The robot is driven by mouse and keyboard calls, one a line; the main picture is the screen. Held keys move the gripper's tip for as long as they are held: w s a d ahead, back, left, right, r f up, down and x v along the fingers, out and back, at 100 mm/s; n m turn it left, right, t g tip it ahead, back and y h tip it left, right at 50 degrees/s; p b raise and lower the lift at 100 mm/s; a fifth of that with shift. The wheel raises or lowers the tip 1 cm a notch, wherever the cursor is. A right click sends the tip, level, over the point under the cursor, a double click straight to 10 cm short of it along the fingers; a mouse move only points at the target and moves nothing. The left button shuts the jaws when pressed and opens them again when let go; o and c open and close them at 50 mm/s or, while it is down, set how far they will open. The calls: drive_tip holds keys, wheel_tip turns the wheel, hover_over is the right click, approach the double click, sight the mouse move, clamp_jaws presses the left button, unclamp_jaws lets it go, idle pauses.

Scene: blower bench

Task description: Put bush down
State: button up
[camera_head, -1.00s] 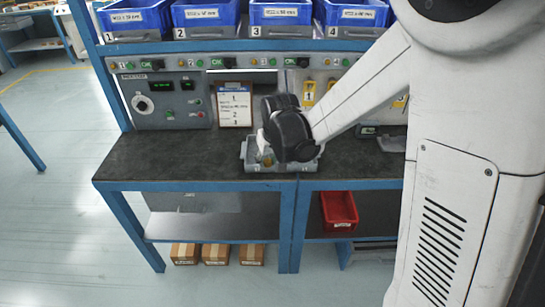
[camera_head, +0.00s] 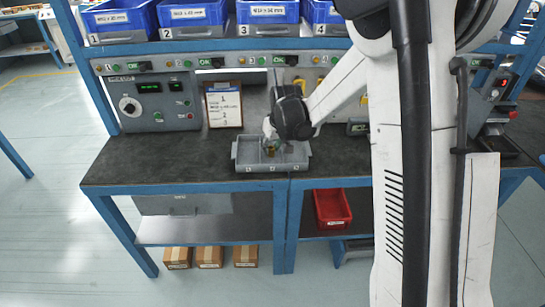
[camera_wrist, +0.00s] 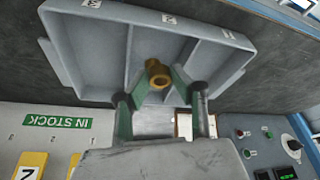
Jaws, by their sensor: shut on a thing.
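The bush (camera_wrist: 158,74) is a small brass-coloured ring with a flange. My gripper (camera_wrist: 155,88) is shut on it between two green-padded fingertips. The grey tray (camera_wrist: 206,60) has three compartments and number labels on its front wall. In the wrist view the bush appears in front of the middle compartment. In the head view the tray (camera_head: 236,160) sits on the dark bench top, and my gripper (camera_head: 270,143) points down over its middle part with the bush (camera_head: 270,151) at its tip. The exact height of the bush above the tray floor cannot be told.
A clipboard (camera_head: 224,105) and a control panel (camera_head: 154,103) stand behind the tray. Blue bins (camera_head: 193,17) line the shelf above. A red bin (camera_head: 332,208) is on the lower shelf. The dark bench top (camera_head: 160,158) left of the tray is clear.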

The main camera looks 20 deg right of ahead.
sight(273, 162)
drive_tip(key=shift+d+f+b, duration=0.1)
drive_tip(key=shift+f+b, duration=0.2)
drive_tip(key=shift+f, duration=1.75)
drive_tip(key=shift+f, duration=0.15)
drive_tip(key=o, duration=0.4)
drive_tip(key=shift+o, duration=0.7)
